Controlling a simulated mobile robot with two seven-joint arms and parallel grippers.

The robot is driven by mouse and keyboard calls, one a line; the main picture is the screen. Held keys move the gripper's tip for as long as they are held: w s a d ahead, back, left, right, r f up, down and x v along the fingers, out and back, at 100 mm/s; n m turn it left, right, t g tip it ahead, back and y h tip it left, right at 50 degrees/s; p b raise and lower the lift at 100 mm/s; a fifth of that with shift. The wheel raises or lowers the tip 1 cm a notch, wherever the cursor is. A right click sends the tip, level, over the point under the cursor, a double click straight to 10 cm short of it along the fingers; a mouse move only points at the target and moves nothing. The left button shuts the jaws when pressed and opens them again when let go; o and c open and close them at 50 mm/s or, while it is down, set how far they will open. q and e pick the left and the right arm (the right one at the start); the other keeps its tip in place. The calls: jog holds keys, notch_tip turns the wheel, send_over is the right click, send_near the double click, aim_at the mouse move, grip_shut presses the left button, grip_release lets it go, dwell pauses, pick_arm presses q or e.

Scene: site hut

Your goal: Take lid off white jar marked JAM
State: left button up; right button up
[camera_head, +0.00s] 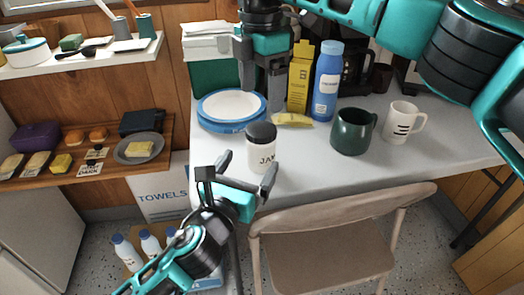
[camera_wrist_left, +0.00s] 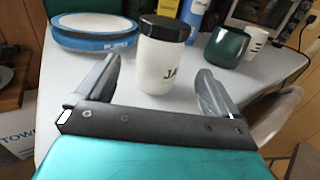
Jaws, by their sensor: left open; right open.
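The white jar (camera_head: 261,156) marked with lettering that begins "JA" stands upright near the table's front edge. Its black lid (camera_head: 262,132) is on top. In the left wrist view the jar (camera_wrist_left: 160,65) and lid (camera_wrist_left: 164,30) stand just beyond and between the open fingers. My left gripper (camera_head: 248,168) is open and empty, low in front of the jar, its fingers pointing toward it. My right gripper (camera_head: 262,97) is open and empty, pointing down above and behind the lid, in front of the blue-rimmed plates.
Blue-rimmed plates (camera_head: 206,117) lie behind left of the jar. A yellow item (camera_head: 291,120), yellow box (camera_head: 299,80) and blue bottle (camera_head: 326,85) stand behind right. A green mug (camera_head: 352,133) and white mug (camera_head: 401,124) are further right. A folding chair (camera_head: 325,222) stands in front.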

aim_at(261, 129)
pick_arm(q)
jog(key=x, duration=0.9)
jog(key=shift+w+d, duration=0.1)
jog(key=shift+w, duration=0.05)
jog(key=c, duration=1.7)
grip_shut()
pick_arm(e)
jog(key=m, duration=0.8)
jog(key=shift+f+m, duration=0.1)
jog(key=shift+m, duration=0.3)
jog(key=shift+f, duration=3.95)
jog(key=shift+c, duration=0.4)
